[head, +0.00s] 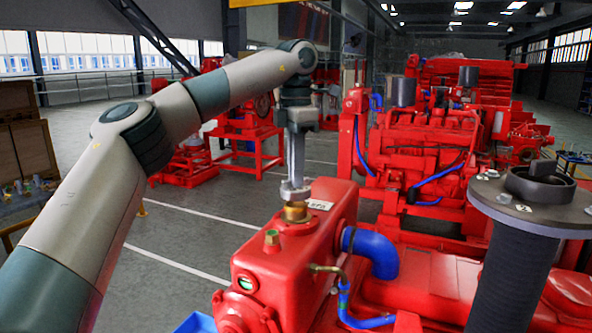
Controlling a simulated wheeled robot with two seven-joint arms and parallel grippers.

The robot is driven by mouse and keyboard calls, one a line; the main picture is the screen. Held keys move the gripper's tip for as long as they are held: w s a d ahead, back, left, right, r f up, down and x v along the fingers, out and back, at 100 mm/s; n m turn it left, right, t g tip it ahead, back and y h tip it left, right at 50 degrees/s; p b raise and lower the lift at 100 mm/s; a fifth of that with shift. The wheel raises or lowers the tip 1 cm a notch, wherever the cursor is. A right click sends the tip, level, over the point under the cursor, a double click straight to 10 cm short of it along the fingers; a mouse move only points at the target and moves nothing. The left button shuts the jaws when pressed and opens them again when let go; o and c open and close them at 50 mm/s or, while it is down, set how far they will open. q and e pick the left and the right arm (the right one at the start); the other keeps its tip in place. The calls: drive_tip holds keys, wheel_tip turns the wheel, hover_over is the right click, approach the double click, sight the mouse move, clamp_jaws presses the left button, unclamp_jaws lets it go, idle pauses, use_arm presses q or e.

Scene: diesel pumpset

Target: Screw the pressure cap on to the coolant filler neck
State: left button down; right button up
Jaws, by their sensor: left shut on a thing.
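My left gripper (294,190) points straight down over the red coolant tank (325,215) and is shut. What it holds is mostly hidden by its fingers; by its place it is the pressure cap. The brass coolant filler neck (296,213) stands upright on the tank's top, directly under the fingertips. The fingers and neck look in line, and I cannot tell whether the cap touches the neck or how it is seated. My right gripper is not in view.
A dark ribbed column with a flanged top (515,250) rises at right. More red engines (425,150) stand behind. Open floor (180,220) lies left of the tank.

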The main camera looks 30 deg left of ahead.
use_arm(q)
drive_tip(key=shift+f, duration=0.1)
idle(0.3)
drive_tip(key=shift+f+b, duration=0.85)
drive_tip(key=shift+f, duration=0.4)
idle(0.4)
drive_tip(key=shift+f+p, duration=0.2)
drive_tip(key=shift+p, duration=0.1)
idle(1.1)
drive_tip(key=m+p, duration=0.3)
drive_tip(key=shift+r, duration=0.2)
drive_tip(key=shift+f+m, duration=0.2)
drive_tip(key=shift+m, duration=1)
drive_tip(key=m, duration=0.3)
drive_tip(key=shift+m, duration=0.3)
